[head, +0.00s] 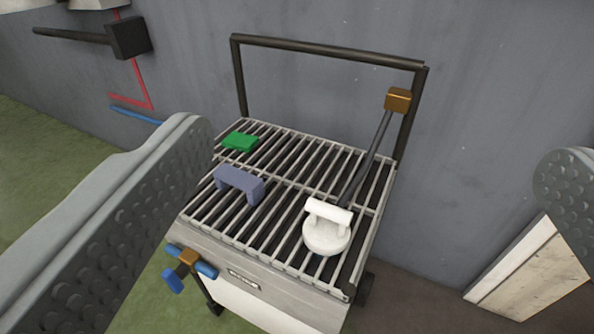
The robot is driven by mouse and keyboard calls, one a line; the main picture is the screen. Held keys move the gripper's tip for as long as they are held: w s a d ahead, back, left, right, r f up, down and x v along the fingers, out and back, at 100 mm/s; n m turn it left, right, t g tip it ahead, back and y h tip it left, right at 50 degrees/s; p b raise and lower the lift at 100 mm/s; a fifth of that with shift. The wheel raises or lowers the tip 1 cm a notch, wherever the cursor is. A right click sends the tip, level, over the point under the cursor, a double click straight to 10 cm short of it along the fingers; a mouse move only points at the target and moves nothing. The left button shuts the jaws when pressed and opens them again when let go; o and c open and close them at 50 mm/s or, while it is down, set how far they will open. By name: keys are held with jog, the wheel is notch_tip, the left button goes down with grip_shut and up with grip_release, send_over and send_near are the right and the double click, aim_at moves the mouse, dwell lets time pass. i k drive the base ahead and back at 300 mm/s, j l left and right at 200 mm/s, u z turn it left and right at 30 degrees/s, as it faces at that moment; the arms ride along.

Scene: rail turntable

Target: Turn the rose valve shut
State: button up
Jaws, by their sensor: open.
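I see no rose-coloured valve in this view. A blue valve-like handle (174,281) with a brown hub (188,259) sits on the front left of a grey slatted cart (240,262). My gripper (368,150) is open, with one grey studded finger large at the left and the other at the right edge. Nothing is between the fingers up close; the cart shows beyond them. The left finger hides part of the wall and floor.
On the slats are a green block (240,141), a slate-blue handle (239,184) and a white round piece with a grip (327,229). A dark rail frame (330,50) rises behind. Red pipe (140,85) runs on the wall. A pale box (535,275) stands at right.

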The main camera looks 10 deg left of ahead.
aim_at(172, 277)
jog(key=k+u, duration=0.3)
jog(key=u, duration=0.15)
jog(key=k+j+u, duration=0.15)
jog(key=k+u, duration=0.15)
jog(key=u, duration=0.15)
